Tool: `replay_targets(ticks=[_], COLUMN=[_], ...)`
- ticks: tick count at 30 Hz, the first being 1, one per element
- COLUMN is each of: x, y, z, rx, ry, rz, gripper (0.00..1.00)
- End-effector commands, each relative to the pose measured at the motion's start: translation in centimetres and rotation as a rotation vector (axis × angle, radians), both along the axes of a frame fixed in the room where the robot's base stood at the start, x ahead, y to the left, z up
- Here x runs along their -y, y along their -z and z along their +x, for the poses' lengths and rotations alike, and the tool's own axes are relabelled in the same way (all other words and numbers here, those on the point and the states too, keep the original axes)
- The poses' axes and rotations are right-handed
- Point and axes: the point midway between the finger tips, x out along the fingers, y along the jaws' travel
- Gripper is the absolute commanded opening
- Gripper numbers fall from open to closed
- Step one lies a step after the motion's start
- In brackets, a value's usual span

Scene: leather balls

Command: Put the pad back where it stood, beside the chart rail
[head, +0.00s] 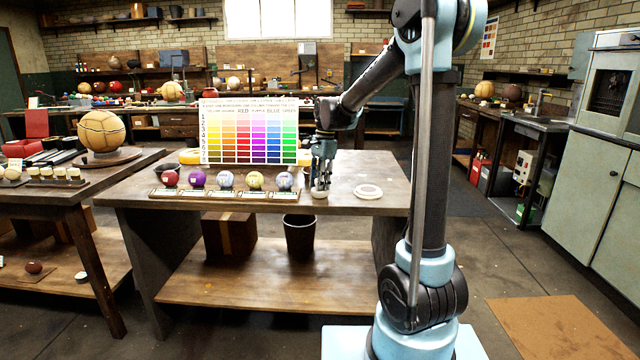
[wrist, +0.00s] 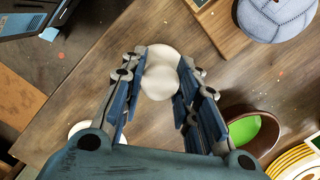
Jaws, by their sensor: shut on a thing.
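My gripper (head: 323,185) is low over the right part of the central table, just right of the chart rail (head: 225,193). In the wrist view my gripper (wrist: 160,88) is shut on the white, rounded pad (wrist: 158,83). A paler rounded shape shows just beyond it; I cannot tell whether it is part of the pad. White also shows below the fingertips in the head view (head: 320,195). The wooden rail's end (wrist: 226,32) is near the pad but apart from it. Whether the pad touches the table is unclear.
Several coloured balls stand on the rail, the nearest a grey-blue one (wrist: 275,14). A colour chart (head: 250,130) stands behind. A white ring-shaped dish (head: 368,191) lies to the right. A brown bowl with a green inside (wrist: 253,131) and yellow rings (wrist: 295,164) are close by.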

Motion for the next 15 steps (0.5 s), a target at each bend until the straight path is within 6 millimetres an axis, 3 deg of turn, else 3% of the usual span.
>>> replay_targets(ticks=[9,10,12,15], x=[-0.1,-0.11,-0.13,-0.13], y=[0.23,0.23,0.21,0.2], z=[-0.04,-0.06,-0.06,-0.06], rx=[0.0,0.0,0.0,0.0], ry=[-0.002,-0.002,-0.002,-0.002], rz=[0.0,0.0,0.0,0.0], gripper=[0.1,0.33,0.49,0.49])
